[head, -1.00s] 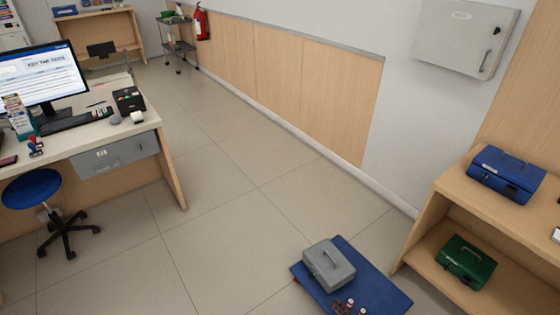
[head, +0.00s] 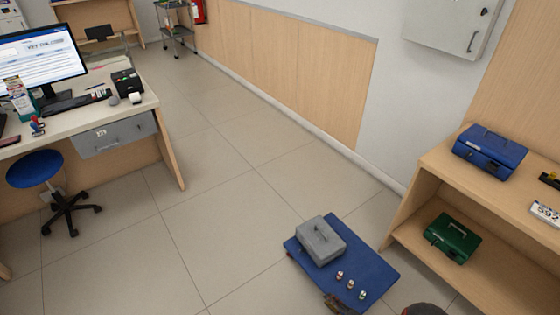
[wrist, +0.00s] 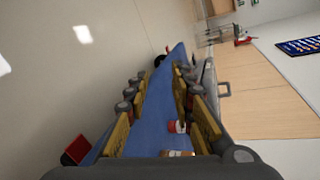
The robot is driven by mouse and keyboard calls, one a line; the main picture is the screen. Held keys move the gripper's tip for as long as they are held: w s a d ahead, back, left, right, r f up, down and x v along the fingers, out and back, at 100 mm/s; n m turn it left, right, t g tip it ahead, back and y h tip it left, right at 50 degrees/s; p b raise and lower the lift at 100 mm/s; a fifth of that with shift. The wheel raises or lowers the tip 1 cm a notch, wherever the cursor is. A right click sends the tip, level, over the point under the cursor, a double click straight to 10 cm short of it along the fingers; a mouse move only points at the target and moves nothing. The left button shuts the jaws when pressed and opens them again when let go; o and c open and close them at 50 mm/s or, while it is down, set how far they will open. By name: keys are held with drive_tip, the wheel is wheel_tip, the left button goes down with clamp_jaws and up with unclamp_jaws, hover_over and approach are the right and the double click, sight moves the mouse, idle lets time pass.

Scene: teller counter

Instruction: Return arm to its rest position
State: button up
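My gripper shows in the wrist view (wrist: 160,85) with its two yellow-padded fingers spread apart and nothing held between them. It points low along the blue mat (wrist: 160,70). In the head view, a part of my gripper (head: 338,303) shows at the mat's near edge.
A wooden shelf (head: 400,232) on the right holds a blue cash box (head: 490,151) on top and a green one (head: 452,238) below. A desk (head: 165,135) and blue stool (head: 35,168) stand at left. The tiled floor (head: 215,220) between is clear.

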drive_tip(key=s+a+r+g+y, duration=0.25)
drive_tip(key=s+a+g, duration=0.35)
drive_tip(key=s, duration=0.3)
drive_tip(key=d+r+n+g+h+p, duration=0.1)
drive_tip(key=d+r+n+g+h, duration=0.15)
drive_tip(key=r, duration=1.25)
drive_tip(key=d+r+n+g+h+p, duration=0.1)
drive_tip(key=d+r+n+g, duration=0.15)
drive_tip(key=r, duration=1.35)
drive_tip(key=d+r+n+g+h+p, duration=0.1)
drive_tip(key=r+n+g+h, duration=0.15)
drive_tip(key=r, duration=1.25)
drive_tip(key=s+a+r+n+t+h+p, duration=0.1)
drive_tip(key=s+r, duration=0.4)
drive_tip(key=r, duration=0.9)
drive_tip(key=s+a+r+n+t+h+p, duration=0.1)
drive_tip(key=s+r, duration=0.5)
drive_tip(key=r, duration=0.8)
drive_tip(key=s+a+r+n+t+h+p, duration=0.2)
drive_tip(key=s+a+r+n+t+h, duration=0.1)
drive_tip(key=r, duration=1.1)
drive_tip(key=s+n+t, duration=0.1)
drive_tip(key=s+t, duration=0.1)
drive_tip(key=t, duration=0.1)
drive_tip(key=shift+s+r, duration=0.15)
drive_tip(key=shift+n, duration=0.25)
drive_tip(key=shift+c, duration=0.6)
